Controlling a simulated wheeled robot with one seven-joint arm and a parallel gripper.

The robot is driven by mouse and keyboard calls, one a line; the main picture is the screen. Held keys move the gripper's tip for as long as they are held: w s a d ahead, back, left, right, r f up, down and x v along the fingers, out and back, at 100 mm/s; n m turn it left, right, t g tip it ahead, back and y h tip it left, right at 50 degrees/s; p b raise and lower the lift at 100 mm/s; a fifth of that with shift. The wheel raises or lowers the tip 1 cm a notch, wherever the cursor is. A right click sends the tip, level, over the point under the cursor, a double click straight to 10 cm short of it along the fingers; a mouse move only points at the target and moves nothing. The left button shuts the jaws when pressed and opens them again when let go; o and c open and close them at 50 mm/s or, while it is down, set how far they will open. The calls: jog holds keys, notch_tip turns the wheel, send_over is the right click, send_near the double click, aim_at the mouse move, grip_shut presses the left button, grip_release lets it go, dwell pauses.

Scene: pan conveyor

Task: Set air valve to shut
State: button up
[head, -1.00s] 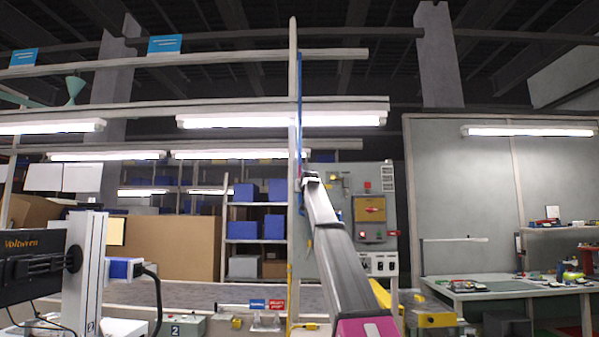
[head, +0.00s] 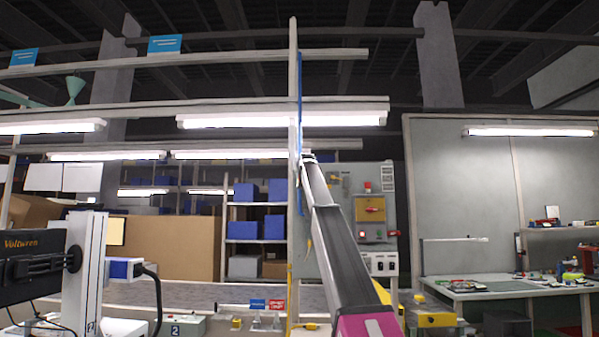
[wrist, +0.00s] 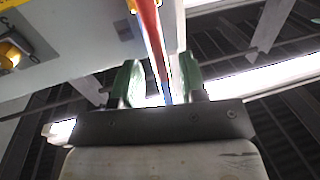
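My arm reaches up to the grey control panel (head: 385,205) and the pale post (head: 294,230) in the head view. My gripper's end (head: 308,157) is small there, near the panel's upper left edge, and its fingers cannot be made out. In the wrist view my gripper (wrist: 161,84) has two green-padded fingers, spread apart. A red strip (wrist: 148,25), bluish toward its lower end, runs between or behind them; I cannot tell whether it touches them. A small brass-coloured fitting (head: 334,178) sits on the panel's upper left. I cannot identify the air valve or its setting for certain.
A yellow box with a red button (head: 370,210) is on the panel. A blue vertical strip (head: 300,90) runs along the post.

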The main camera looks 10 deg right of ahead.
jog(key=shift+w, duration=1.3)
grip_shut()
jog(key=shift+d, duration=0.1)
jog(key=s+d+f+m+t+h, duration=0.1)
jog(key=d+f+m+h, duration=0.3)
jog(key=m, duration=1.6)
jog(key=shift+d+f+t, duration=0.4)
jog(key=shift+d+f, duration=0.7)
jog(key=shift+f, duration=0.2)
jog(key=shift+s+m, duration=0.1)
jog(key=shift+m, duration=0.2)
grip_release()
